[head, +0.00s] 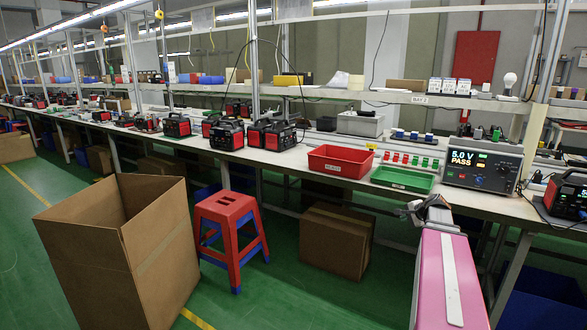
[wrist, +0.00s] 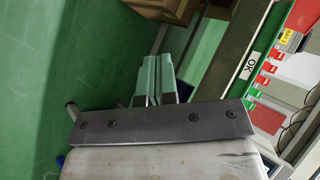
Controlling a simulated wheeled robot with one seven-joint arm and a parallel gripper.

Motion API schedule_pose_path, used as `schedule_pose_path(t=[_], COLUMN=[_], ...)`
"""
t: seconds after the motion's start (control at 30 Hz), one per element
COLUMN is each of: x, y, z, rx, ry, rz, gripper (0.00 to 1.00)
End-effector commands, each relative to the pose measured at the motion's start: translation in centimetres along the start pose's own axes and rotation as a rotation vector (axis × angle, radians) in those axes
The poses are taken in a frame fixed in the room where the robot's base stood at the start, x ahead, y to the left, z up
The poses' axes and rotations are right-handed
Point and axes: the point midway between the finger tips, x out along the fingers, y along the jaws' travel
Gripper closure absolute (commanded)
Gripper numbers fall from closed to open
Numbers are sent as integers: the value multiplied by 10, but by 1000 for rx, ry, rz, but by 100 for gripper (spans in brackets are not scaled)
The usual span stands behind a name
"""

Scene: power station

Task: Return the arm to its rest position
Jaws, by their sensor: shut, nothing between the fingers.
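My gripper (head: 424,208) is at the front edge of the workbench in the head view, beside and just in front of the green tray (head: 403,179). In the wrist view its two fingers (wrist: 155,80) are together, with nothing between them. My pink arm link reaches up from the bottom right of the head view. The green tray's "OK" label (wrist: 249,66) shows at the right of the wrist view.
The workbench (head: 455,200) holds a red tray (head: 340,160), a tester reading "5.0 V PASS" (head: 483,165) and several red-black units. A cardboard box (head: 90,250), a red stool (head: 230,225) and another box (head: 337,240) stand on the green floor.

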Motion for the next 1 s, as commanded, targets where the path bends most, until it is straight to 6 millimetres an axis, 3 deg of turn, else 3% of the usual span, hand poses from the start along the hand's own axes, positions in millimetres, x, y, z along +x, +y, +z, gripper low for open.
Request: schedule_pose_path(t=[0.03, 0.2, 0.37, 0.53, 0.73, 1.0], x=[10, 39, 51, 51, 42, 36], y=[12, 51, 92, 136, 175, 190], z=[31, 114, 185, 250, 298, 314], rx=[-65, -317, -557, -812, -1050, -1156], ry=[-30, -127, -225, -334, -438, -483], rz=[50, 221, 375, 531, 671, 736], gripper=[100, 100, 100, 100, 100, 100])
